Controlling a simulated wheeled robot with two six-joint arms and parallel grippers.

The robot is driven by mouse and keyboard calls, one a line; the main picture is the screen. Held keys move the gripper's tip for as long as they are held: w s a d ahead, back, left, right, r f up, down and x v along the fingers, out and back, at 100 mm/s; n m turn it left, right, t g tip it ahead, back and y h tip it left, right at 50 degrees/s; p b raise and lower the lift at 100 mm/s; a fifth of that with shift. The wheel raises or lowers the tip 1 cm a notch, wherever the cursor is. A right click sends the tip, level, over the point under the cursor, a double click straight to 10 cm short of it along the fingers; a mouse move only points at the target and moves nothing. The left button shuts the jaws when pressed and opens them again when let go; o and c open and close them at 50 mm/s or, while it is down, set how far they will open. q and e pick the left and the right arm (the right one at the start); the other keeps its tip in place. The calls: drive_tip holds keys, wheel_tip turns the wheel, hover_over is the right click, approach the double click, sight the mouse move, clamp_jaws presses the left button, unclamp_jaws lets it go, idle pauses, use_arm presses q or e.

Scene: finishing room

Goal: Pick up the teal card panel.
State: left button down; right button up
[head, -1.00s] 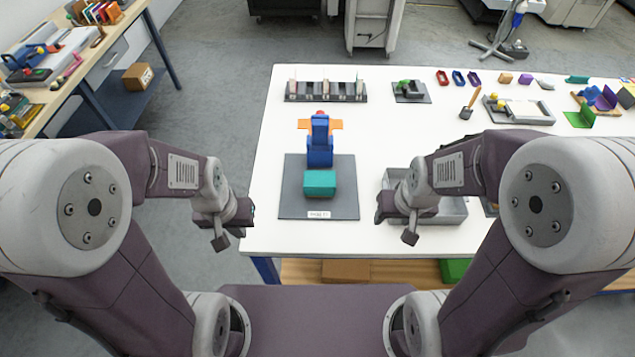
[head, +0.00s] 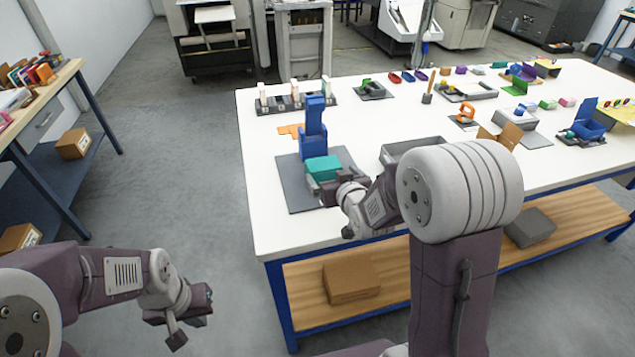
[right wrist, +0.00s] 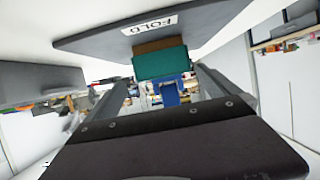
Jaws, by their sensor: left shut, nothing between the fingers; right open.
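The teal card panel (head: 323,168) lies in front of a blue upright fixture (head: 313,130) on a dark grey mat (head: 300,203). In the right wrist view the teal panel (right wrist: 160,65) appears ahead, in line with the gap between the fingers, with a brown edge beside it. My right gripper (head: 330,188) is open at the near side of the panel; I cannot tell whether the fingers touch it. It also shows in the right wrist view (right wrist: 163,84). My left gripper (head: 195,308) is shut and empty, off the table over the floor at lower left.
A grey tray (head: 400,152) stands right of the mat, partly hidden by my right arm. A dark rack (head: 270,108) and several small coloured parts fill the back. The table's left edge is clear.

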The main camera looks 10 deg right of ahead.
sight(328, 171)
drive_tip(key=shift+w+d+f, duration=0.1)
drive_tip(key=shift+w+d, duration=0.05)
drive_tip(key=shift+d, duration=0.05)
drive_tip(key=shift+w+a+f, duration=0.2)
drive_tip(key=shift+w+a, duration=0.05)
drive_tip(key=shift+w, duration=0.4)
drive_tip(key=shift+w+a+f, duration=0.2)
drive_tip(key=shift+w, duration=0.4)
drive_tip(key=shift+w+d+f, duration=0.1)
drive_tip(key=shift+w+f, duration=0.15)
drive_tip(key=shift+w, duration=0.25)
drive_tip(key=x, duration=0.2)
drive_tip(key=p+x, duration=0.1)
drive_tip(key=x, duration=0.2)
drive_tip(key=shift+w+a+r, duration=0.1)
drive_tip(key=shift+a, duration=0.15)
drive_tip(key=shift+r, duration=0.1)
drive_tip(key=c, duration=1.1)
